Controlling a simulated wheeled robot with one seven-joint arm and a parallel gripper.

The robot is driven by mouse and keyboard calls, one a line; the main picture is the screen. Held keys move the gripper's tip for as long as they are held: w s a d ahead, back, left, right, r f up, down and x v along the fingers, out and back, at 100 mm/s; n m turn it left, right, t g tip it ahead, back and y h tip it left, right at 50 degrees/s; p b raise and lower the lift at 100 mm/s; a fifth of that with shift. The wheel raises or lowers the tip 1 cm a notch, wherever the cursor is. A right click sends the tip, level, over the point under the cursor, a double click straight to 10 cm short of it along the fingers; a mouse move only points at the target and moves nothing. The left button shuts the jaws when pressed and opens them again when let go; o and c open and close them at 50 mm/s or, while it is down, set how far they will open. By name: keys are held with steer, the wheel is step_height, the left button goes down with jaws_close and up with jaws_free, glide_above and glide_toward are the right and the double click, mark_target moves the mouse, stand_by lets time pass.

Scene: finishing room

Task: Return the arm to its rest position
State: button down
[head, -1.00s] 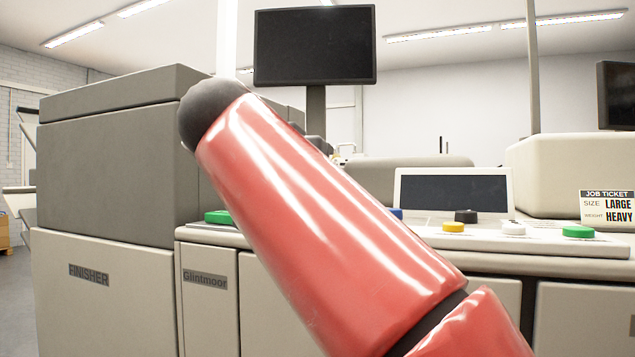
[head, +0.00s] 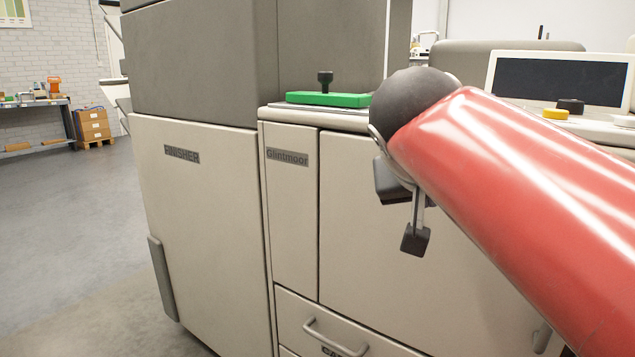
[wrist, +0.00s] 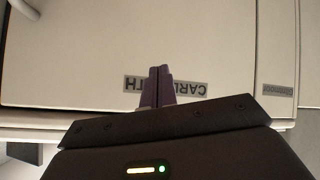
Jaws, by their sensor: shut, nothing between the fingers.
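My red arm crosses the right side of the head view, its dark rounded joint in front of the pale cabinet. Dark parts of my arm's end hang below that joint, beside the cabinet front; the fingertips cannot be made out there. In the wrist view my gripper (wrist: 160,70) shows two purple fingers pressed together with nothing between them. They point at a pale panel (wrist: 75,55) and overlap an upside-down label (wrist: 190,86) that is partly hidden. I cannot tell how far the fingers are from the panel.
The grey finisher (head: 205,235) stands left of the cabinet (head: 375,225). A drawer handle (head: 335,338) juts out low. A green piece with a black knob (head: 325,98) lies on top. A control screen (head: 555,82) is at right. Open floor (head: 70,230) lies left, with boxes (head: 93,126) beyond.

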steer(key=s+f+g+y, duration=0.1)
steer(key=s+f, duration=0.4)
steer(key=f, duration=0.3)
steer(key=s+f+n+g+y, duration=0.1)
steer(key=s+f, duration=0.3)
steer(key=f, duration=0.5)
steer(key=s+f+g+y, duration=0.1)
steer(key=s+f+y, duration=0.1)
steer(key=s+f, duration=0.3)
step_height(320, 180, down, 4)
steer(key=shift+s+r+n+y, duration=0.2)
steer(key=shift+s+n+y, duration=0.1)
steer(key=shift+s, duration=0.05)
